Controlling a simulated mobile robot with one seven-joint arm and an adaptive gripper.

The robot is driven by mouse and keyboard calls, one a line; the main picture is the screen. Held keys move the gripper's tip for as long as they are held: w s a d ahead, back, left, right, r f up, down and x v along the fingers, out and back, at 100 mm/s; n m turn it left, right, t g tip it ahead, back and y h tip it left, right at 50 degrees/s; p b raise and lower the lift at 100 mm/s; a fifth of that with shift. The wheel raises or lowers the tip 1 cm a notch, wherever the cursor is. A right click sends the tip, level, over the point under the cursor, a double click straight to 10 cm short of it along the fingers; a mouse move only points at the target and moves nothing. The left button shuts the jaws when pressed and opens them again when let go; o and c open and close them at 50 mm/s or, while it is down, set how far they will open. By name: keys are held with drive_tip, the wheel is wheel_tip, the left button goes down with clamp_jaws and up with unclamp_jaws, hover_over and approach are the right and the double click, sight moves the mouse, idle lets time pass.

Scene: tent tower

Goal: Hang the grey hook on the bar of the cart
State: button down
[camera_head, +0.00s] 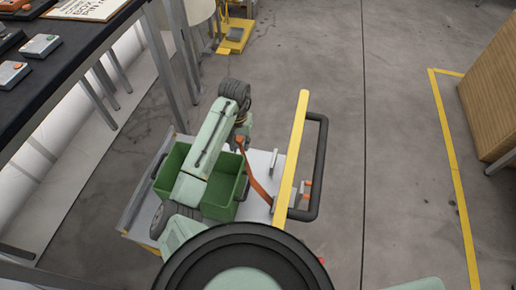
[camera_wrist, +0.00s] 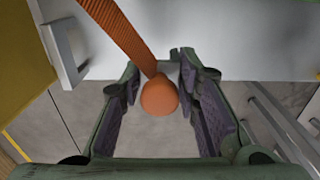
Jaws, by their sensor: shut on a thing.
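My gripper (camera_wrist: 178,75) is shut on the end of an orange strap. An orange knob (camera_wrist: 159,97) sits between its fingers, and a small piece of the grey hook (camera_wrist: 171,68) shows at the fingertips; its shape is mostly hidden. The strap (camera_head: 258,184) runs from my gripper (camera_head: 240,141) down to the cart deck. The cart (camera_head: 262,162) has a yellow bar (camera_head: 292,150) along its right side and a black tubular handle (camera_head: 322,165) beyond it. My gripper is left of the yellow bar, apart from it. I cannot tell its height.
A green crate (camera_head: 224,211) stands on the cart below my arm. A small grey bracket (camera_head: 274,162) is on the deck; it also shows in the wrist view (camera_wrist: 68,58). A dark table (camera_head: 60,65) is at left, a wooden box (camera_head: 490,95) at right. Floor right of the cart is clear.

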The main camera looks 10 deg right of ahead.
drive_tip(key=w+a+r+p, duration=0.2)
drive_tip(key=a+r+p, duration=0.2)
drive_tip(key=a+r, duration=0.1)
drive_tip(key=shift+w+a, duration=0.15)
drive_tip(key=shift+a, duration=0.1)
idle(0.7)
drive_tip(key=shift+r, duration=0.15)
